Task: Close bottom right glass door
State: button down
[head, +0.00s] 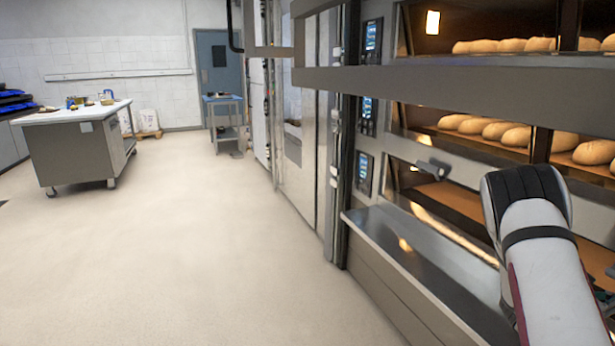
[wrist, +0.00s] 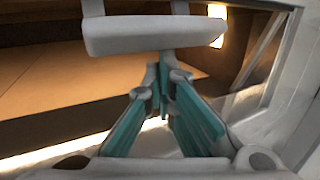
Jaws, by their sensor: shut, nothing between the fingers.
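In the wrist view, a pale grey handle bar (wrist: 150,37) on two posts crosses the top centre, with a glass door's metal frame (wrist: 262,75) at the right. An empty, orange-lit oven chamber (wrist: 60,85) shows behind the handle. My gripper (wrist: 163,85) is shut and empty, its teal-padded fingers meeting just below the handle; I cannot tell whether they touch it. In the head view my wrist hides the fingers and most of the bottom right door. The bottom deck (head: 445,195) shows left of my wrist. How far the door is open cannot be told.
Upper oven decks hold several loaves (head: 490,128) behind a long grey bar (head: 450,85). A metal ledge (head: 420,258) juts out below the bottom deck. A handle (head: 428,168) sticks out left of my arm. The floor (head: 190,240) at left is clear up to a worktable (head: 75,150).

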jog(key=shift+r, duration=0.3)
dwell(0.4)
jog(key=shift+a+r+p, duration=0.1)
jog(key=shift+r+p, duration=1.2)
jog(key=shift+r, duration=0.35)
jog(key=shift+a+f, duration=0.25)
jog(key=shift+a, duration=0.05)
jog(key=a+f, duration=0.1)
jog(key=a, duration=0.5)
jog(key=shift+w+a+f+p, duration=0.2)
jog(key=shift+f+p, duration=0.1)
jog(key=shift+p, duration=0.1)
